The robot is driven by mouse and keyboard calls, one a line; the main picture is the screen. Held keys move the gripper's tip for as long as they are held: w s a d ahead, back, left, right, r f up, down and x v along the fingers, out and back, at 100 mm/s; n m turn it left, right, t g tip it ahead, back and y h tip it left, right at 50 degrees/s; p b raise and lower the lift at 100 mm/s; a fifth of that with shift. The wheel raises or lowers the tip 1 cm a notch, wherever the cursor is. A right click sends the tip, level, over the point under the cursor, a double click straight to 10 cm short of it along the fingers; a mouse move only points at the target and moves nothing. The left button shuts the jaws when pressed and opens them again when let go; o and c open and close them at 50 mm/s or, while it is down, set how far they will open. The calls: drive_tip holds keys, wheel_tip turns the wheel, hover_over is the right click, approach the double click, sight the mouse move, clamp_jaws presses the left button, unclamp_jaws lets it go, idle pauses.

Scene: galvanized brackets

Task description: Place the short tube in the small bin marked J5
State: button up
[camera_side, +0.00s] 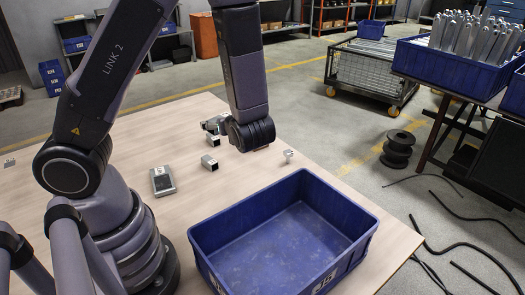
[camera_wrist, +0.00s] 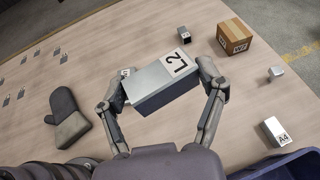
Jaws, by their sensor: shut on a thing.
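In the wrist view my gripper (camera_wrist: 166,82) is shut on a grey metal block marked L2 (camera_wrist: 160,92), with one finger at each end. I cannot tell whether this block is the short tube. In the side view my gripper is mostly hidden by my wrist. A short square tube with a dark open end (camera_side: 210,162) lies on the table there, just below my wrist. The large blue bin (camera_side: 197,243) stands at the front of the table, its floor empty. Its tag (camera_side: 325,279) is cut off and unreadable. I see no mark J5.
In the wrist view a cardboard box (camera_wrist: 236,37), a small metal piece (camera_wrist: 276,72), a block marked A4 (camera_wrist: 276,132) and a dark glove-shaped thing (camera_wrist: 66,118) lie around. In the side view a flat labelled piece (camera_side: 162,181) and a small piece (camera_side: 288,155) lie on the table.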

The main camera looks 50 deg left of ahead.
drive_tip(key=w+d+r+m+t+h, duration=0.2)
drive_tip(key=w+d+m+t+h, duration=0.3)
drive_tip(key=w+d+m+t, duration=0.4)
drive_tip(key=m+t+h, duration=0.2)
drive_tip(key=m+h, duration=0.5)
drive_tip(key=h, duration=0.1)
hover_over(311, 239)
wheel_tip(311, 239, down, 26)
drive_tip(key=shift+r, duration=0.25)
drive_tip(key=shift+f, duration=0.1)
drive_tip(key=o, duration=1.2)
drive_tip(key=shift+c, duration=0.2)
